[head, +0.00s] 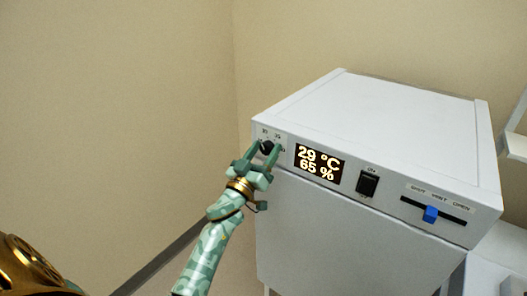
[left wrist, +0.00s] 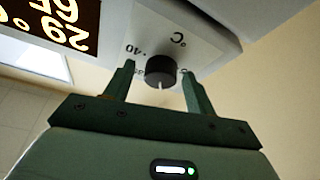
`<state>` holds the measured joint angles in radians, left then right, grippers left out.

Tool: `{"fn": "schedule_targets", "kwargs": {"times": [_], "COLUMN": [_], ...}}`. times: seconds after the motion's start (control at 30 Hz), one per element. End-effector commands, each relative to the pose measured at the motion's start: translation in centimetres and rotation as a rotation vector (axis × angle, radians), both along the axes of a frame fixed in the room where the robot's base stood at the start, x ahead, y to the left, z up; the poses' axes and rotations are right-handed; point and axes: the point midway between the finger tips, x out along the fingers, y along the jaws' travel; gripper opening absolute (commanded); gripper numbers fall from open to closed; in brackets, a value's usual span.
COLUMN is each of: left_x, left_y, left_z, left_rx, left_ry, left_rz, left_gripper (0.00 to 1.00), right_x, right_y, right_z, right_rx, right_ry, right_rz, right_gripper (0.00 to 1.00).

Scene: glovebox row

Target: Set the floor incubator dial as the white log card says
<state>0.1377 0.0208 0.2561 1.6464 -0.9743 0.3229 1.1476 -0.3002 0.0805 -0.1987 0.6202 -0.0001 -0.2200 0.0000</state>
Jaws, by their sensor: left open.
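The incubator (head: 390,125) is a white box with a sloping front panel. Its small black dial (head: 267,147) sits at the panel's left end, with printed numbers around it. The amber display (head: 319,162) reads 29 °C and 65 %. My left gripper (head: 265,151) is open, with its green fingers on either side of the dial. In the left wrist view the dial (left wrist: 160,70) stands between the two fingertips, with a pale pointer line on it. Gaps show beside the dial, so the fingers are not closed on it. The white log card is in neither view. My right gripper is not in view.
Right of the display are a black rocker switch (head: 367,184) and a blue vent slider (head: 430,214) in a slot marked SHUT, VENT, OPEN. The slider is near the slot's middle. Beige walls meet behind the incubator. White structure (head: 515,145) stands at the right edge.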

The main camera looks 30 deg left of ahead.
Motion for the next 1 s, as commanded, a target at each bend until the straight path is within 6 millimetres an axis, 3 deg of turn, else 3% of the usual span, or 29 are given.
{"fn": "schedule_targets", "kwargs": {"times": [0.07, 0.1, 0.23, 0.27, 0.67, 1.0], "left_x": [-0.02, -0.03, -0.04, -0.04, -0.05, -0.04], "left_y": [0.01, 0.01, 0.01, 0.01, 0.09, 0.14], "left_z": [-0.01, -0.01, -0.01, -0.01, -0.05, -0.06], "left_rx": [0.000, 0.000, 0.000, 0.000, 0.059, 0.310], "left_ry": [0.000, 0.000, 0.000, 0.000, -0.003, -0.022], "left_rz": [0.000, 0.000, 0.000, 0.000, 0.000, -0.001], "left_gripper": [0.55, 0.50, 0.14, 0.10, 0.11, 0.11], "right_x": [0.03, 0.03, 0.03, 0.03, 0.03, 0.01], "right_y": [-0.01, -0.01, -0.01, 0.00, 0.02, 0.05], "right_z": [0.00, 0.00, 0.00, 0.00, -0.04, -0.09], "right_rx": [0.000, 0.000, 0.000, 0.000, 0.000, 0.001], "right_ry": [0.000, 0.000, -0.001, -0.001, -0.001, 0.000], "right_rz": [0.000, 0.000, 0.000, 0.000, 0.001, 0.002], "right_gripper": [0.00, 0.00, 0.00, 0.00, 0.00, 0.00]}}
